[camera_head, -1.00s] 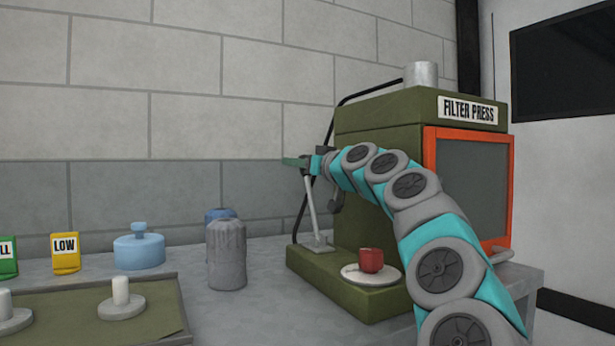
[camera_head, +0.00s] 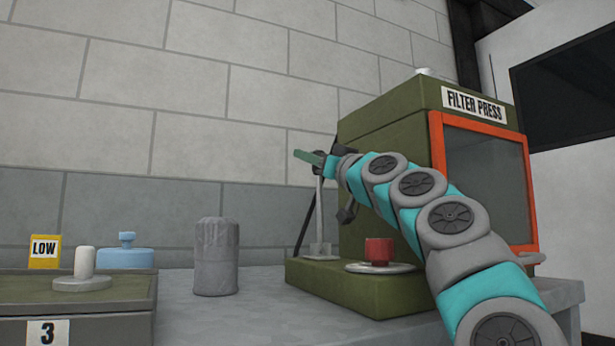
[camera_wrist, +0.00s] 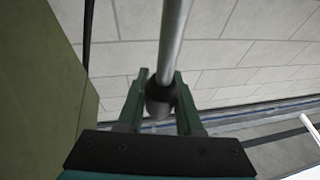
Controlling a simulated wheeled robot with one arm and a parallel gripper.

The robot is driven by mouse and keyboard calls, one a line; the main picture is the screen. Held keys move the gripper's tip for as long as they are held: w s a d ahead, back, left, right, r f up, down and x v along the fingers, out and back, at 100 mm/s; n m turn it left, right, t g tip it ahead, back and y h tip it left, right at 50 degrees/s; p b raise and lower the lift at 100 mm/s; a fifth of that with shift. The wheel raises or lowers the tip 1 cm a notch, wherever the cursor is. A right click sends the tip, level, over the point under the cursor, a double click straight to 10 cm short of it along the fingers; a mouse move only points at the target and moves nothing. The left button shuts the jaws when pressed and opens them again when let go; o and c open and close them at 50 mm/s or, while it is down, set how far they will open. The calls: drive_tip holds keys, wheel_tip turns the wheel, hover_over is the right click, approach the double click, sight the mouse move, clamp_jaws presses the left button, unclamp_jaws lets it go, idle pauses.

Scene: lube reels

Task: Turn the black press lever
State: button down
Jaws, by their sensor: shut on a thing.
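The press lever is a grey metal rod (camera_head: 319,212) rising from a small bracket (camera_head: 320,252) on the left side of the green filter press (camera_head: 385,220). The rod stands close to upright in the head view. My gripper (camera_head: 308,158) is at the lever's top end, left of the press. In the wrist view the two green fingers of my gripper (camera_wrist: 160,85) close around the dark knob (camera_wrist: 158,95) at the rod's end. The rod (camera_wrist: 172,40) runs away from the fingers. My arm hides part of the press.
A red cup (camera_head: 379,251) sits on a white plate (camera_head: 380,267) at the press's front. A grey canister (camera_head: 216,257) stands to the left on the counter (camera_head: 255,305). A tray (camera_head: 110,290) marked 3 is farther left. A dark cable runs behind the lever.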

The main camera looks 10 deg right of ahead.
drive_tip(key=shift+s, duration=0.1)
drive_tip(key=c, duration=0.6)
unclamp_jaws()
hover_over(320, 199)
drive_tip(key=s+d, duration=0.2)
drive_tip(key=s, duration=0.1)
drive_tip(key=shift+f, duration=1.45)
drive_tip(key=shift+s+d+b, duration=0.1)
drive_tip(key=shift+s+b, duration=0.15)
drive_tip(key=shift+b, duration=0.05)
drive_tip(key=shift+f, duration=0.1)
